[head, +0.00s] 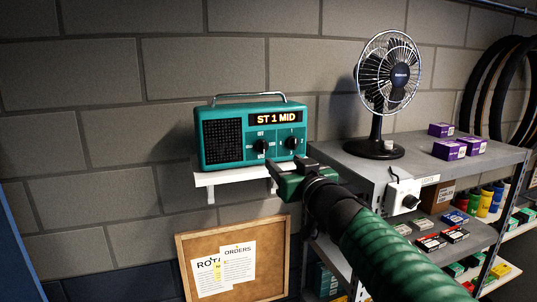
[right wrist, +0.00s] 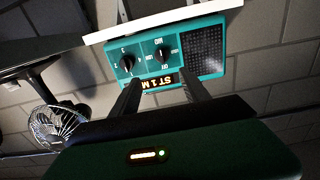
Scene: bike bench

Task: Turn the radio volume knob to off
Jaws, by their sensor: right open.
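A teal radio (head: 252,134) with a black speaker grille stands on a small white wall shelf (head: 207,177). Its lit display (head: 275,117) reads "ST 1 MID". Two black knobs sit below the display. The left one is the volume knob (head: 261,146), with "OFF" printed above it; the right one is the station knob (head: 290,142). In the right wrist view the radio is upside down, and the volume knob (right wrist: 162,52) shows nearer the grille. My right gripper (head: 288,165) is open and empty, in front of and below the knobs, apparently not touching them. My left gripper is out of view.
A metal shelf unit (head: 440,165) stands to the right, with a black fan (head: 388,78), purple boxes (head: 462,143) and a white switch box (head: 403,196). A cork board (head: 270,262) hangs below the radio shelf. The space before the radio's left side is clear.

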